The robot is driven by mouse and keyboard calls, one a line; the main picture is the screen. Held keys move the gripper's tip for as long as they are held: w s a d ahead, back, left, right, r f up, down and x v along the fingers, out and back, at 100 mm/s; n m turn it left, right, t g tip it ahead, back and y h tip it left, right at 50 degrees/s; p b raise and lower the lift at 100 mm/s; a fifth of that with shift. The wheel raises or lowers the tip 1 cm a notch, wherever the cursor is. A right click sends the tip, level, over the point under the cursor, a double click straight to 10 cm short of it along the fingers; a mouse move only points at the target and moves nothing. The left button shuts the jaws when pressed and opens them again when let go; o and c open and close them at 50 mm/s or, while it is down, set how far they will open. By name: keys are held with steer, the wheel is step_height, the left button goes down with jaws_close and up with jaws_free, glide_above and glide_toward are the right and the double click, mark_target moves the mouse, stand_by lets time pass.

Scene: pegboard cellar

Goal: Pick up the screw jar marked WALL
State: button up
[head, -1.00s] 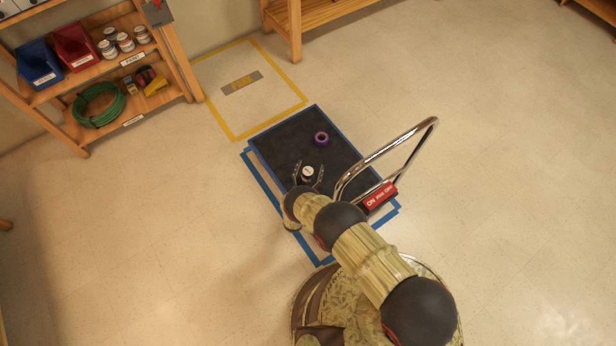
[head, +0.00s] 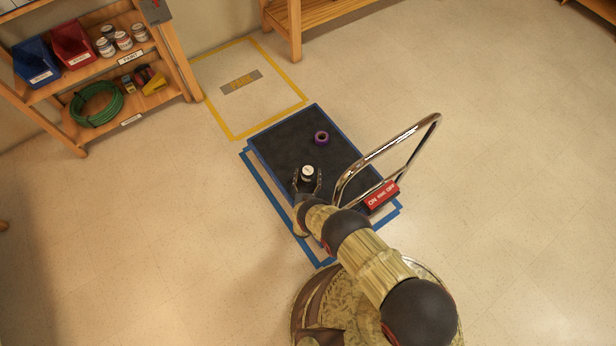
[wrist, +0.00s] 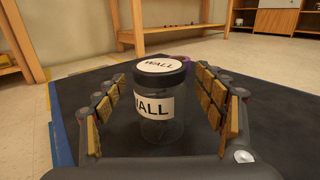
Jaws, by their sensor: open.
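The screw jar marked WALL (wrist: 157,107) stands upright on the dark deck of a low cart (head: 283,140). It is clear, with a black lid and a white label on its side and top. In the head view the jar (head: 308,171) shows mostly as its lid. My gripper (wrist: 165,105) is open, with one finger on each side of the jar. In the head view my gripper (head: 307,184) reaches the jar from the front.
A purple tape roll (head: 321,137) lies on the deck beyond the jar. The cart's chrome handle (head: 389,152) with a red sign (head: 383,195) rises to the right of my arm. A wooden shelf (head: 120,65) stands at the upper left. The floor around is clear.

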steer(key=shift+w, duration=0.45)
steer(key=shift+c, duration=0.9)
steer(key=c, duration=1.4)
